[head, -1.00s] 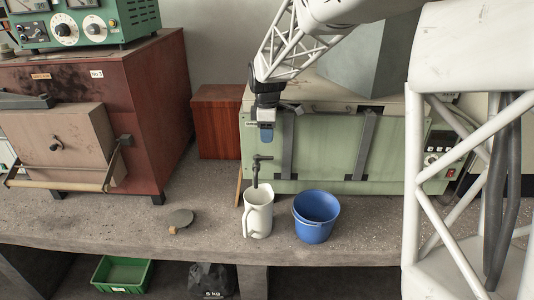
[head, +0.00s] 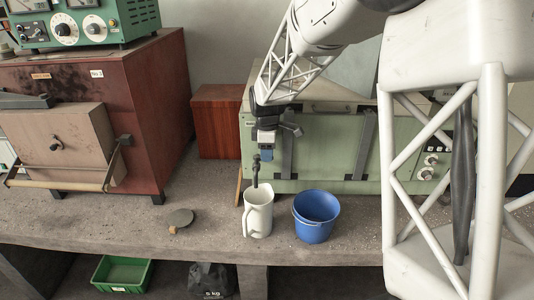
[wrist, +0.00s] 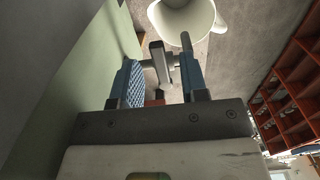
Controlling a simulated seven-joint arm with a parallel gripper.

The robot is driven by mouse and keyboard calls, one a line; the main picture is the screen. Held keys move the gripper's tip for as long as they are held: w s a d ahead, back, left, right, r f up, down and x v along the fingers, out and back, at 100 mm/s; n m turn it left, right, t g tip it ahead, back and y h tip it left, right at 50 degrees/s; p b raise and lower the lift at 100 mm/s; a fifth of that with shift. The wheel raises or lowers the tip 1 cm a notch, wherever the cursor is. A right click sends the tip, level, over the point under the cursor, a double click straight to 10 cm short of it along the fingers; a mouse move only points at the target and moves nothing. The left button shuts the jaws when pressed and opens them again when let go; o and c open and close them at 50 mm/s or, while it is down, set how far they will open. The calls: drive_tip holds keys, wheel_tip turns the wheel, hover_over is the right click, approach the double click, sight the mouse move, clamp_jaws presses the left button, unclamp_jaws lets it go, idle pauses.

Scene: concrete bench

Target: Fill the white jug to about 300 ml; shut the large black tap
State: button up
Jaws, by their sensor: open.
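The white jug (head: 258,216) stands upright on the bench under the large black tap (head: 255,172). It also shows at the top of the wrist view (wrist: 190,22), with its mouth just beyond the tap. I cannot tell the level inside it or whether water runs. My gripper (head: 266,157) is open and points down at the tap, hiding its upper part in the head view. In the wrist view the tap's dark body and handle (wrist: 160,62) show between the blue pads of my gripper (wrist: 158,75). I cannot tell whether a finger touches the handle.
A blue bucket (head: 316,216) stands just right of the jug. A green panelled unit (head: 325,150) is behind the tap. A reddish-brown box (head: 216,122) stands at the back.

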drive_tip(key=shift+f, duration=0.3)
clamp_jaws()
drive_tip(key=shift+s+a+r+m, duration=0.1)
drive_tip(key=shift+s+m, duration=0.2)
drive_tip(key=shift+m, duration=0.7)
drive_tip(key=shift+s+a+m, duration=0.1)
drive_tip(key=shift+s+m, duration=0.2)
drive_tip(key=shift+m, duration=0.7)
unclamp_jaws()
drive_tip(key=shift+d, duration=0.1)
